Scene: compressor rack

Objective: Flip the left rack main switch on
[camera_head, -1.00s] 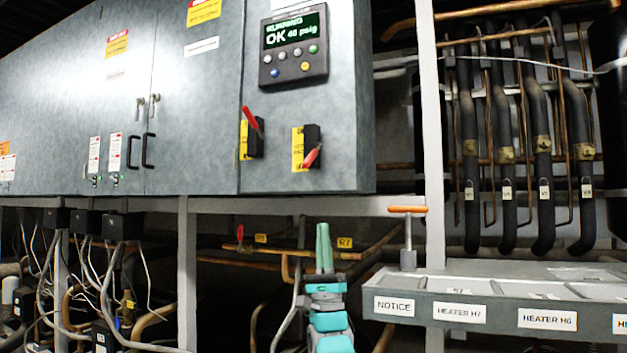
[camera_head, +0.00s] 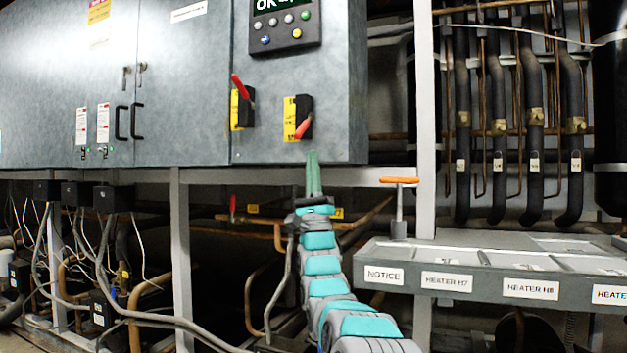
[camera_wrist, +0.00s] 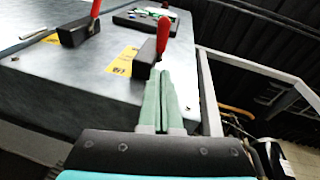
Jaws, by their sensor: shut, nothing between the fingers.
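Two rotary switches with red handles sit on the grey cabinet front. The left switch (camera_head: 242,108) has its handle tilted up and left; it also shows in the wrist view (camera_wrist: 75,33). The right switch (camera_head: 299,117), on a yellow plate, has its handle angled down; it also shows in the wrist view (camera_wrist: 147,60). My gripper (camera_head: 313,158) is shut and empty, its green fingers pointing up just below the right switch. In the wrist view the fingertips (camera_wrist: 160,75) are close beneath the right red handle (camera_wrist: 163,34). I cannot tell whether they touch.
A control panel (camera_head: 285,24) with buttons sits above the switches. A grey frame post (camera_head: 424,120) stands right of the cabinet. An orange-topped T-handle (camera_head: 399,183) rises from the heater tray (camera_head: 450,292). Copper pipes (camera_head: 250,230) run below the cabinet.

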